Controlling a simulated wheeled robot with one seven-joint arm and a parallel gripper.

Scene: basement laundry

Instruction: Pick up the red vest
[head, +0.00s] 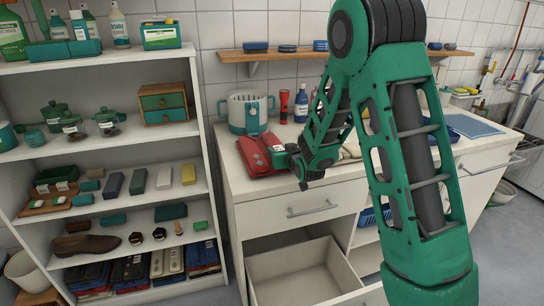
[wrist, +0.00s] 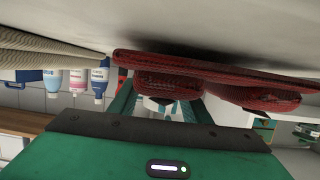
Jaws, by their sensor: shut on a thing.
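The red vest (head: 256,158) lies folded on the white counter, close to its left end, in the head view. My gripper (head: 280,157) reaches it from the right, low over the counter, and is shut on the vest's right side. In the wrist view, which is upside down, the vest (wrist: 220,88) is a thick red folded layer against the counter top. The fingers (wrist: 165,103) meet it there, and the vest partly hides their tips. No clear gap shows between vest and counter.
A white and teal basket (head: 248,113), a red flashlight (head: 284,107) and a blue bottle (head: 301,112) stand behind the vest. A beige cloth (wrist: 45,40) lies beside it. Below, a drawer (head: 300,272) stands open. A loaded shelf unit (head: 205,130) is at left.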

